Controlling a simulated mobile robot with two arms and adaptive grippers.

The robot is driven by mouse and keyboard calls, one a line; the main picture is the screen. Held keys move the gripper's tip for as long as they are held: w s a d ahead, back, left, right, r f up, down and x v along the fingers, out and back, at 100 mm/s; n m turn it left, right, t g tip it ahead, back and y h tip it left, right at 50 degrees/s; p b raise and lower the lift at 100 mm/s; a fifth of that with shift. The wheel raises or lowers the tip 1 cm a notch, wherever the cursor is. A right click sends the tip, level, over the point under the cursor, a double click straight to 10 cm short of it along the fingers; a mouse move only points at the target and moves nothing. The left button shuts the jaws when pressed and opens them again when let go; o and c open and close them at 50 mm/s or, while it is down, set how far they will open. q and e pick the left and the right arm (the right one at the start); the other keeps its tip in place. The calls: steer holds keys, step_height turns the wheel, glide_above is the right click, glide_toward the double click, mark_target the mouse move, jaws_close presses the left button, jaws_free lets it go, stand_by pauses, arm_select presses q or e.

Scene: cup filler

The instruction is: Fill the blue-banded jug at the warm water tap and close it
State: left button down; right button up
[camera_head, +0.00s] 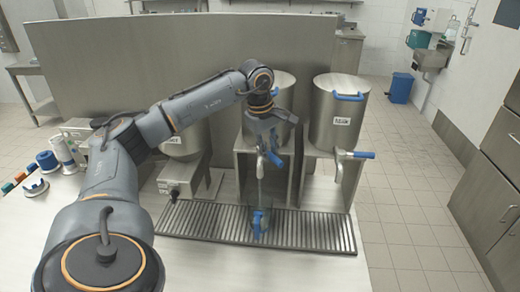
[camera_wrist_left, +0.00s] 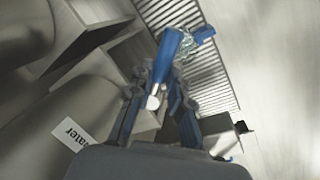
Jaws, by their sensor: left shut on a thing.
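My left gripper (camera_head: 269,148) is at the tap of the middle steel tank (camera_head: 283,103). It is shut on the tap's blue handle (camera_wrist_left: 168,58), which shows between the fingers in the left wrist view. The pale spout (camera_head: 261,168) hangs just below the gripper. A clear jug with blue parts (camera_head: 260,222) stands on the drip grate (camera_head: 315,230) under this tap. It also shows in the left wrist view (camera_wrist_left: 197,46), partly hidden by the blue handle. I cannot tell its water level. My right gripper is in neither view.
A right-hand tank (camera_head: 336,125) has its own tap with a blue lever (camera_head: 363,155); its label is too small to read. Another tank (camera_head: 186,140) stands left. White and blue containers (camera_head: 48,161) and a white-blue item (camera_head: 36,187) are at the counter's left. The grate's right part is clear.

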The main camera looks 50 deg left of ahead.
arm_select(q)
steer(key=shift+w+d+r+n+p, duration=0.1)
steer(key=shift+w+n+p, duration=0.25)
steer(key=shift+n, duration=0.45)
steer(key=shift+w+n+y, duration=0.3)
steer(key=shift+n+y, duration=0.1)
steer(key=shift+n, duration=0.5)
steer(key=shift+p, duration=0.35)
steer(key=shift+w+n+p, duration=0.3)
steer(key=shift+w+n, duration=0.1)
steer(key=shift+n, duration=0.7)
stand_by(1.8)
